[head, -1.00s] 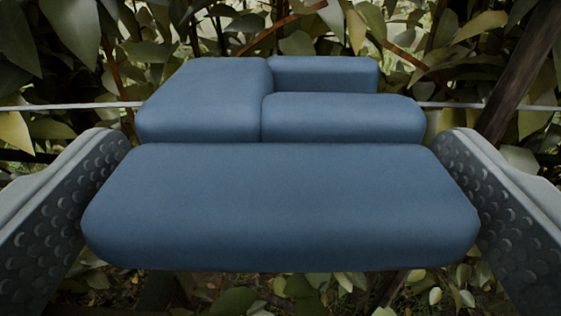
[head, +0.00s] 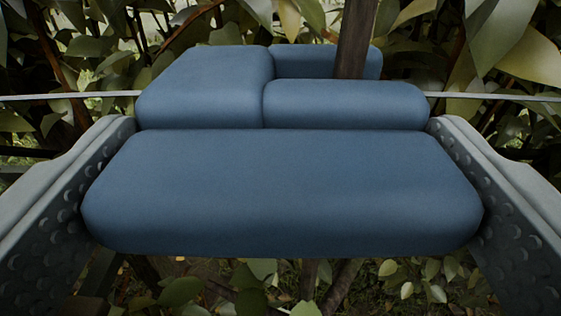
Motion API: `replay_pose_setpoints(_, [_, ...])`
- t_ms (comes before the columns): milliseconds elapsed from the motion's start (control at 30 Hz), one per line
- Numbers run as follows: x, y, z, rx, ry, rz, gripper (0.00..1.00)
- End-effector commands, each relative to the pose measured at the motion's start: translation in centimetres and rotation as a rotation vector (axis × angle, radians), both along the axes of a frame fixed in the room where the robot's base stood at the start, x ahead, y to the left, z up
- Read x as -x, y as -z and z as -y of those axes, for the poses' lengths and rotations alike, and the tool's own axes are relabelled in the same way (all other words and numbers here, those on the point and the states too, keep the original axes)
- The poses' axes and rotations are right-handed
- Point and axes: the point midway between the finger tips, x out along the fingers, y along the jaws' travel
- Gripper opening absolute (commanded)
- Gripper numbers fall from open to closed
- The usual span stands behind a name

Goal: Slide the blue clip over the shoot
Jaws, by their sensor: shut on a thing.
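My gripper (head: 281,190) is shut on the blue clip (head: 281,190), with one grey dimpled finger against each side. The clip has a wide near block, a left block (head: 205,85), and two arms on the right: a nearer one (head: 345,103) and a farther one (head: 310,62). A brown upright stem (head: 356,35), apparently the shoot, passes in front of the farther arm and behind the nearer arm, so it appears to stand in the slot between them. Its lower part is hidden by the clip. Whether it touches the clip cannot be told.
A thin pale wire (head: 70,97) runs level behind the clip, left and right. Dense leaves (head: 505,45) fill the background and upper corners. Brown branches (head: 342,285) and low leaves show under the clip.

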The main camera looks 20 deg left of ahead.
Motion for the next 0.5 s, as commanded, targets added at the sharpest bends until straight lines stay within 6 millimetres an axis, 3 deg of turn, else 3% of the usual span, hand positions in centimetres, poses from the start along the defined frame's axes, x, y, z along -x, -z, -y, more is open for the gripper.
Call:
replay_pose_setpoints(300, [-0.09, -0.03, 0.36, 0.0, 0.002, 0.0, 0.48])
replay_pose_setpoints(333, [-0.09, -0.03, 0.37, 0.0, 0.002, 0.0, 0.93])
replay_pose_setpoints(367, [-0.09, -0.03, 0.37, 0.0, 0.003, 0.0, 0.99])
replay_pose_setpoints(500, [-0.07, -0.02, 0.32, 0.0, 0.002, 0.0, 1.0])
